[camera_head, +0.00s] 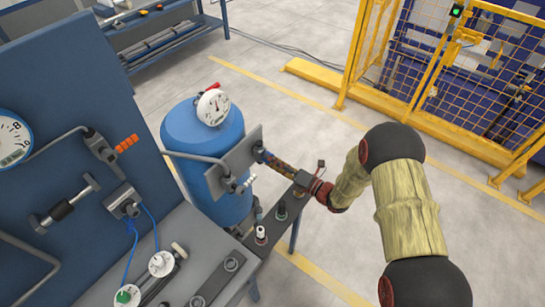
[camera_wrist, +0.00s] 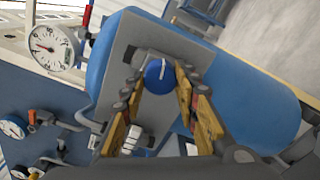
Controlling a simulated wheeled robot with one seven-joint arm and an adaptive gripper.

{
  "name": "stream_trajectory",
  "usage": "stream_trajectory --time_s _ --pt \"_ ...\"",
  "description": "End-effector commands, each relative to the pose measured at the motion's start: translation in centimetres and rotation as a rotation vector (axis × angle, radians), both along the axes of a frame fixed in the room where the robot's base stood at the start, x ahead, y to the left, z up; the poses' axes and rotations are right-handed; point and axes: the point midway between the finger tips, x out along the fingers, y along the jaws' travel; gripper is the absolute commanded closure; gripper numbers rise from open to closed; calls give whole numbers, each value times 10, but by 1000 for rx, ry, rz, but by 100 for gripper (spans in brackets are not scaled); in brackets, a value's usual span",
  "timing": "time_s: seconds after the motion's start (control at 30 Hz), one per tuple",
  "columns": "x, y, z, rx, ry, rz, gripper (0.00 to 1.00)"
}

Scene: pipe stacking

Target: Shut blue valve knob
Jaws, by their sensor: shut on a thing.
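The blue valve knob (camera_wrist: 159,73) is round with a white line, which points roughly up in the wrist view. It sits on a grey plate (camera_wrist: 124,37) in front of a blue tank. My gripper (camera_wrist: 160,78) has a finger on each side of the knob and is shut on it. In the head view my gripper (camera_head: 264,157) reaches from the right to the face of the grey plate (camera_head: 240,160). The knob is hidden there behind the fingers.
The blue tank (camera_head: 201,137) carries a white dial gauge (camera_head: 213,107). A white ribbed knob (camera_wrist: 131,139) is close below my left finger in the wrist view. A bench with knobs (camera_head: 262,236) lies below my arm. A yellow fence (camera_head: 450,75) stands at the right.

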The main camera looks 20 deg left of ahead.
Motion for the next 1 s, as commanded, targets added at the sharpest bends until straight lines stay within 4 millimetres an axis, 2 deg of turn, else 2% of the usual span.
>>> stream_trajectory --time_s 0.4,0.97,1.0 --pt "1 0 0 71 176 -2 95" --pt "1 -1 -1 82 201 -3 95" --pt "1 -1 -1 82 201 -3 68"
